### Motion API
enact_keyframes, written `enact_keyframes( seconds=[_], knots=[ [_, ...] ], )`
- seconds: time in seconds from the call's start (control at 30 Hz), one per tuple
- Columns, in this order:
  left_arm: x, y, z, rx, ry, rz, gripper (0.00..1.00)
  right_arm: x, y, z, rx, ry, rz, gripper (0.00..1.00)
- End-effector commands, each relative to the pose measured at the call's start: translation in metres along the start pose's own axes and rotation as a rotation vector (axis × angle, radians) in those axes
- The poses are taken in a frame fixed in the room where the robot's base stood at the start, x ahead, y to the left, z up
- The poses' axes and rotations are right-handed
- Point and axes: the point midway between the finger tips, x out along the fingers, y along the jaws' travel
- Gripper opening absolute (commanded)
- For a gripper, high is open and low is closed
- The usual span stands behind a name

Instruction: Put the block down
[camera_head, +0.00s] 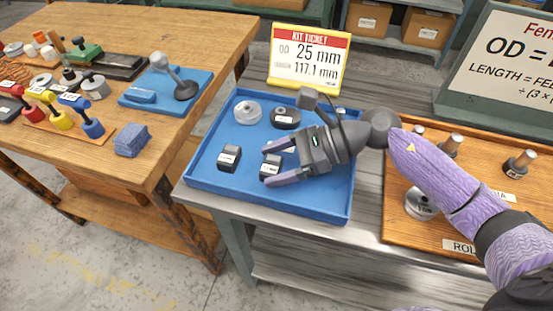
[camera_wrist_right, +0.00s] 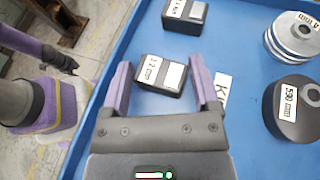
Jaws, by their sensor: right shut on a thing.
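My right gripper (camera_head: 270,168) reaches into the blue tray (camera_head: 200,185) from the right, and is shut on a small black block (camera_head: 269,171). In the right wrist view the block (camera_wrist_right: 160,76) shows between the two purple fingers (camera_wrist_right: 161,80), with a white label that seems to read 2.2 mm. It is at or close to the tray floor; whether it touches is hard to tell. A second black block (camera_head: 229,158) sits to its left in the tray. It also shows in the right wrist view (camera_wrist_right: 186,16). My left gripper is not seen.
A silver disc (camera_head: 248,112) and a dark disc (camera_head: 285,117) lie at the tray's back. A kit ticket (camera_head: 309,57) stands behind it. A wooden board (camera_head: 395,222) with rollers is at right. A wooden table (camera_head: 190,48) with tools is at left. The tray's front is clear.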

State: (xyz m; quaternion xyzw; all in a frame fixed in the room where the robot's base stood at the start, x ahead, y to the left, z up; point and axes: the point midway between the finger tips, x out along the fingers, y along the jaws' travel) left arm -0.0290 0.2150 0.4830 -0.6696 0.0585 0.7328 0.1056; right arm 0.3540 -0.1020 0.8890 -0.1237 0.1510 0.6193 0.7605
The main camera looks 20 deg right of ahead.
Motion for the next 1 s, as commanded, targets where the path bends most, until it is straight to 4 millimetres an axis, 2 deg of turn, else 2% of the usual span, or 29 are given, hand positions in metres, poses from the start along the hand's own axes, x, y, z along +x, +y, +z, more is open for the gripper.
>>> enact_keyframes(
  seconds=[0.03, 0.1, 0.13, 0.43, 0.57, 0.8, 0.9, 1.0],
  knots=[
    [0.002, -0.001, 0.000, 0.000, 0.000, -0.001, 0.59, 0.001, 0.000, -0.002, 0.001, 0.000, 0.000, 0.82],
    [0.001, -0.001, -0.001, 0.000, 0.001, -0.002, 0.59, 0.000, 0.000, -0.001, 0.000, 0.000, 0.000, 0.97],
    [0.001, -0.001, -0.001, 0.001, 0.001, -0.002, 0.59, 0.000, 0.000, -0.001, 0.001, 0.000, 0.000, 1.00],
    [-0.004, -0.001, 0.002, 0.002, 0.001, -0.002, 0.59, -0.004, 0.000, 0.003, 0.001, 0.001, -0.001, 1.00],
    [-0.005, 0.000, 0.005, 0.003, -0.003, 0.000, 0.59, -0.029, 0.000, 0.002, 0.002, 0.005, -0.002, 1.00],
    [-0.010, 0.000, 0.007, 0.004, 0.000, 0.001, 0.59, -0.091, 0.000, 0.002, 0.003, 0.005, -0.002, 1.00],
    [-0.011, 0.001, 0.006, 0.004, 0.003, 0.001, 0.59, -0.110, 0.000, 0.002, 0.003, 0.004, -0.002, 1.00],
    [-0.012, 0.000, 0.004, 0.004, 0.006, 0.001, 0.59, -0.119, 0.000, 0.002, 0.001, 0.001, 0.000, 1.00]
  ],
)
